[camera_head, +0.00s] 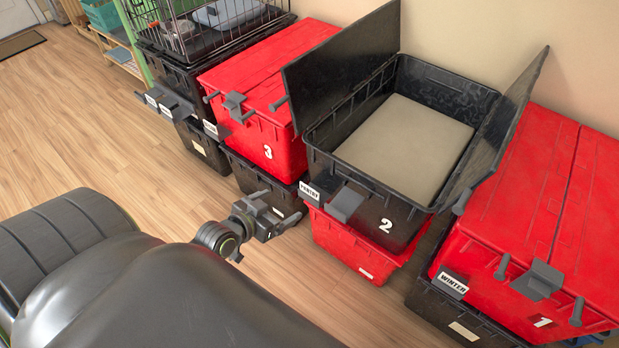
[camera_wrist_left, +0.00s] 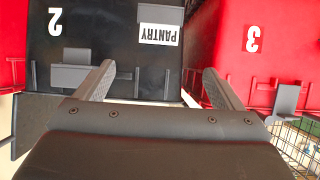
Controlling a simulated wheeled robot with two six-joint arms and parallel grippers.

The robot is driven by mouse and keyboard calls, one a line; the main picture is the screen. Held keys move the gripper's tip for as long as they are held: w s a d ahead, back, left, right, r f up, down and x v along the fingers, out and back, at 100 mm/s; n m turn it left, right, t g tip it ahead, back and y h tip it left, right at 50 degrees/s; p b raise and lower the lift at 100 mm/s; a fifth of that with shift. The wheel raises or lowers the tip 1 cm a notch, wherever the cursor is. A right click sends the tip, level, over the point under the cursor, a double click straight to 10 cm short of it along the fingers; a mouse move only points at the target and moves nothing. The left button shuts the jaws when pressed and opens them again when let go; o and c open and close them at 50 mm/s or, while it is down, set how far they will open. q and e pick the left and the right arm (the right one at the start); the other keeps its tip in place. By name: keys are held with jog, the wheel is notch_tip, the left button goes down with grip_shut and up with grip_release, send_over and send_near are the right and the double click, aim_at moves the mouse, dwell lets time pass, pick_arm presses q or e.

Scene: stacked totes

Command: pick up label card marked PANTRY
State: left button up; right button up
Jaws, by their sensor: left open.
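The PANTRY label card (camera_head: 310,191) is a small white card with black letters on the front of the black tote marked 2 (camera_head: 372,212), left of a grey latch. It also shows in the left wrist view (camera_wrist_left: 159,33), above the gap between my fingers. My right gripper is not in view.
Tote 2 is open, with raised lid flaps, and stands on a red tote (camera_head: 350,244). Red tote 3 (camera_head: 275,115) is to its left, red tote 1 (camera_head: 520,215) with a WINTER card (camera_head: 453,283) to its right. A wire crate (camera_head: 195,35) is behind. Wooden floor (camera_head: 100,130) is clear.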

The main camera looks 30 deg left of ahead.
aim_at(309, 189)
pick_arm(q)
jog(key=b+x, duration=0.2)
jog(key=x, duration=0.8)
jog(key=shift+f, duration=0.1)
jog(key=b+x, duration=0.1)
jog(key=x, duration=0.4)
jog(key=shift+w+b, duration=0.15)
jog(key=shift+b, duration=0.2)
jog(key=shift+w, duration=0.35)
jog(key=c, duration=1.1)
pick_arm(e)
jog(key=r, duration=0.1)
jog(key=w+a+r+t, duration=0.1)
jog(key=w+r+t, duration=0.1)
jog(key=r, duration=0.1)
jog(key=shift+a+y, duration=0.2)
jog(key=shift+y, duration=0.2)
pick_arm(q)
jog(key=shift+o, duration=0.2)
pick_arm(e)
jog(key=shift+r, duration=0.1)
